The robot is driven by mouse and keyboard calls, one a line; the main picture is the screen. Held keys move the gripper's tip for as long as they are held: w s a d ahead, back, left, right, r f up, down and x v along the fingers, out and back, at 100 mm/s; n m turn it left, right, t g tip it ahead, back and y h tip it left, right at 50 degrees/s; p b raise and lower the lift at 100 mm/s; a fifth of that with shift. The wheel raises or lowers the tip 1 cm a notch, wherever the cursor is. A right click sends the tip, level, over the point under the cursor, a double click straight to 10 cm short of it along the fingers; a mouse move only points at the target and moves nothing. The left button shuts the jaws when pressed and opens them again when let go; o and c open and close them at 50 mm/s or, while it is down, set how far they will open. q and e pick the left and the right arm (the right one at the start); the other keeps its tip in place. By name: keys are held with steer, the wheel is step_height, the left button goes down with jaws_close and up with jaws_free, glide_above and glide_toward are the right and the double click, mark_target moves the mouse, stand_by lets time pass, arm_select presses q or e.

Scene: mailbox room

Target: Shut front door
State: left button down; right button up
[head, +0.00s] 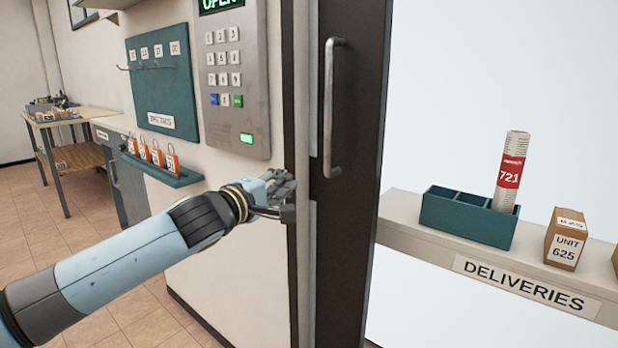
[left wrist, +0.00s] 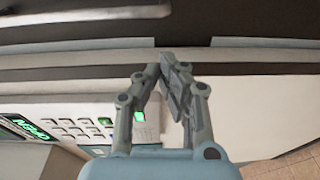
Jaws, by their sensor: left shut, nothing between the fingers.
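The front door shows in the head view as a dark upright panel (head: 362,200) with a long metal pull handle (head: 333,108). A bright white area lies to its right; I cannot tell how far the door stands open. My left gripper (head: 287,188) is shut and empty, below and left of the handle, by the pale strip at the door's left edge. In the left wrist view the closed fingers (left wrist: 165,68) point at the pale frame strips, and the handle (left wrist: 100,14) lies beyond them at upper left. Contact with the frame is unclear. My right gripper is not in view.
A keypad (head: 222,80) with a green display, partly cut off but reading OPEN, is on the wall left of the door. Padlocks with orange tags (head: 152,155) sit on a teal ledge. A deliveries shelf (head: 430,222) holds a teal box (head: 455,215), a tube and a carton.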

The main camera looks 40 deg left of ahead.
arm_select(q)
steer(key=w+r, duration=0.2)
steer(key=w, duration=0.8)
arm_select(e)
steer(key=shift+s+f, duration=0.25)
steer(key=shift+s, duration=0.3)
arm_select(q)
steer(key=shift+w, duration=0.1)
